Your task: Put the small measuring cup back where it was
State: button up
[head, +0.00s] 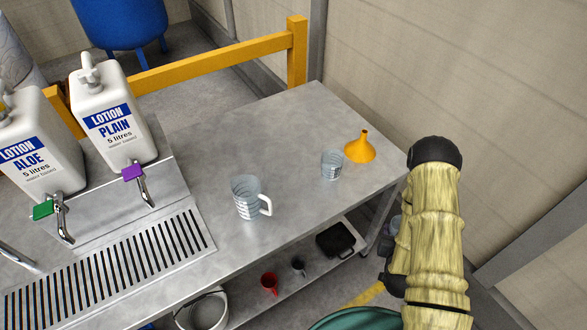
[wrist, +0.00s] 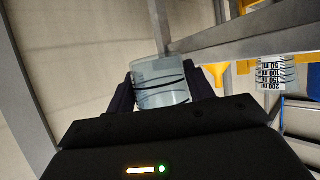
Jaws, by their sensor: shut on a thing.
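My gripper (wrist: 161,90) is shut on a small clear measuring cup (wrist: 162,78) with dark lines, seen between the two dark fingers in the wrist view. In the head view only a bluish sliver of this cup (head: 395,224) shows beside my arm, off the right end of the steel bench (head: 290,140). Another clear measuring cup (head: 331,165) stands upright on the bench near its right end. It also shows in the wrist view (wrist: 275,72), with markings from 50 to 200 ml. A larger measuring jug with a handle (head: 247,198) stands left of it.
A yellow funnel (head: 360,148) sits behind the standing cup. Two lotion containers, Plain (head: 112,115) and Aloe (head: 38,150), stand at the left above a slotted drip tray (head: 110,270). The lower shelf holds a red cup (head: 269,283), a dark cup (head: 298,266) and a black case (head: 336,240).

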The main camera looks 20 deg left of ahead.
aim_at(297, 193)
jog(key=w+a+r+n+y+b, duration=0.1)
jog(key=w+a, duration=0.1)
jog(key=a, duration=0.3)
jog(key=w+a+r+n+y+b, duration=0.1)
jog(key=w+a+r+n+y, duration=0.1)
jog(key=a, duration=0.4)
jog(key=w+a+r+n+g+y+b, duration=0.1)
jog(key=w+a+r+y, duration=0.1)
jog(key=a, duration=0.4)
jog(key=shift+w+a+n, duration=0.25)
jog(key=shift+w+n, duration=0.1)
jog(key=shift+n, duration=0.05)
jog(key=a, duration=0.2)
jog(key=a+r+n+y+b, duration=0.1)
jog(key=a, duration=0.1)
jog(key=a+r+n+g+y, duration=0.1)
jog(key=a, duration=0.2)
jog(key=shift+w+b, duration=0.15)
jog(key=shift+b, duration=0.15)
jog(key=s+a+r+n+g+y+b, duration=0.1)
jog(key=a+r, duration=0.3)
jog(key=a, duration=0.5)
jog(key=shift+s+n+g+y+b, duration=0.3)
jog(key=shift+n+g+y, duration=0.4)
jog(key=shift+n+y, duration=0.15)
jog(key=shift+f, duration=0.15)
jog(key=shift+f+b, duration=2.1)
jog(key=shift+f, duration=1.2)
jog(key=shift+d+f, duration=0.1)
jog(key=shift+f, duration=0.1)
